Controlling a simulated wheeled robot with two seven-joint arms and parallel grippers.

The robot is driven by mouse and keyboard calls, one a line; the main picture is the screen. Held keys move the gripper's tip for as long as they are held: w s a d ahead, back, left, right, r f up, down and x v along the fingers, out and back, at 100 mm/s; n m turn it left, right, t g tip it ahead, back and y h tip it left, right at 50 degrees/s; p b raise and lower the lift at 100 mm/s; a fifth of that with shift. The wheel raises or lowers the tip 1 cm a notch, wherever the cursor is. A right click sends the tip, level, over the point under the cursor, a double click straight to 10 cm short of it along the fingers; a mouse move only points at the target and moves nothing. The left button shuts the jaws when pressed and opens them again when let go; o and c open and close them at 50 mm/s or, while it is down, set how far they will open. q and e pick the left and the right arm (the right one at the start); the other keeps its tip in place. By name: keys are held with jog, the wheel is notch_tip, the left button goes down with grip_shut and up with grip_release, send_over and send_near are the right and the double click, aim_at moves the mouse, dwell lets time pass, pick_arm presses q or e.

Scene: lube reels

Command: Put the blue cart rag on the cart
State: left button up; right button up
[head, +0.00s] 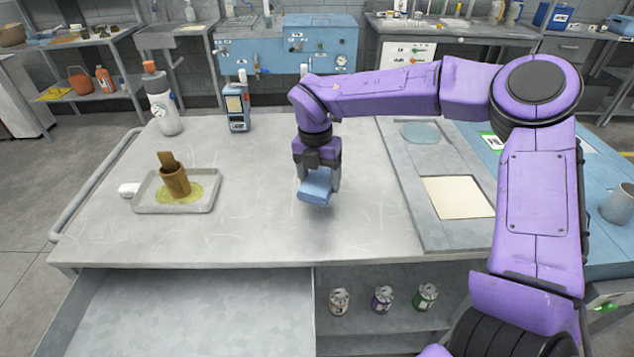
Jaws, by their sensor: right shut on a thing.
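A folded blue rag (315,187) is in my right gripper (316,180). The gripper points down and is shut on the rag, over the middle of the grey metal cart top (255,215). I cannot tell whether the rag touches the cart top or hangs just above it. My left gripper is not in view.
A grey tray (145,207) with a brown cup (174,182) in a yellowish puddle stands at left. A white bottle (164,112) and a blue device (237,112) stand at the back. A panel with a cream pad (457,197) lies at right. Several cans sit on the shelf below.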

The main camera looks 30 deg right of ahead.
aim_at(319, 187)
jog(key=f, duration=0.2)
jog(key=w+f, duration=0.1)
jog(key=shift+d+f, duration=0.25)
jog(key=shift+f, duration=0.45)
jog(key=shift+f, duration=0.2)
jog(key=o, duration=1.1)
jog(key=r, duration=1.2)
jog(key=shift+w+a+r+b, duration=0.25)
jog(key=shift+w+a+b, duration=0.05)
